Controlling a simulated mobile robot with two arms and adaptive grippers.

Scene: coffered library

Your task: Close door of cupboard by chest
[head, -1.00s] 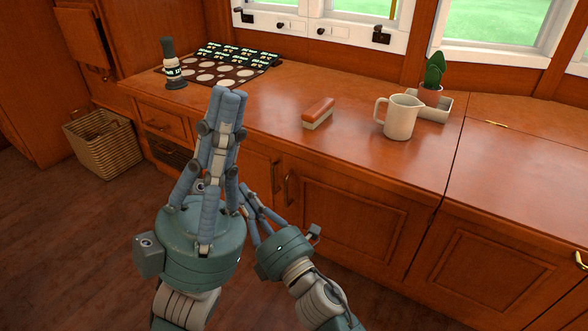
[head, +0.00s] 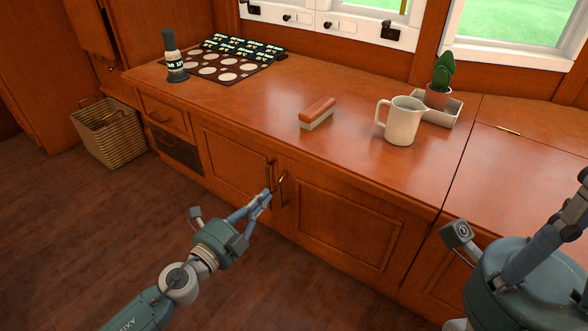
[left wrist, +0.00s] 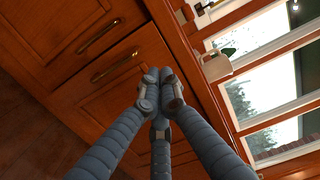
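The wooden cupboard under the counter has a left door (head: 232,165) and a right door (head: 345,228), with brass handles side by side where they meet. Both look flush or nearly so; a small gap cannot be told. My left gripper (head: 264,197) has its fingers together, with the tips right by the handles; contact cannot be told. In the left wrist view the closed fingers (left wrist: 157,75) point at the door front, beside a brass handle (left wrist: 115,67). My right gripper (head: 580,195) is at the right edge, partly cut off. I cannot tell which unit is the chest.
A wicker basket (head: 110,135) stands on the floor. The floor before the cupboard is clear.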

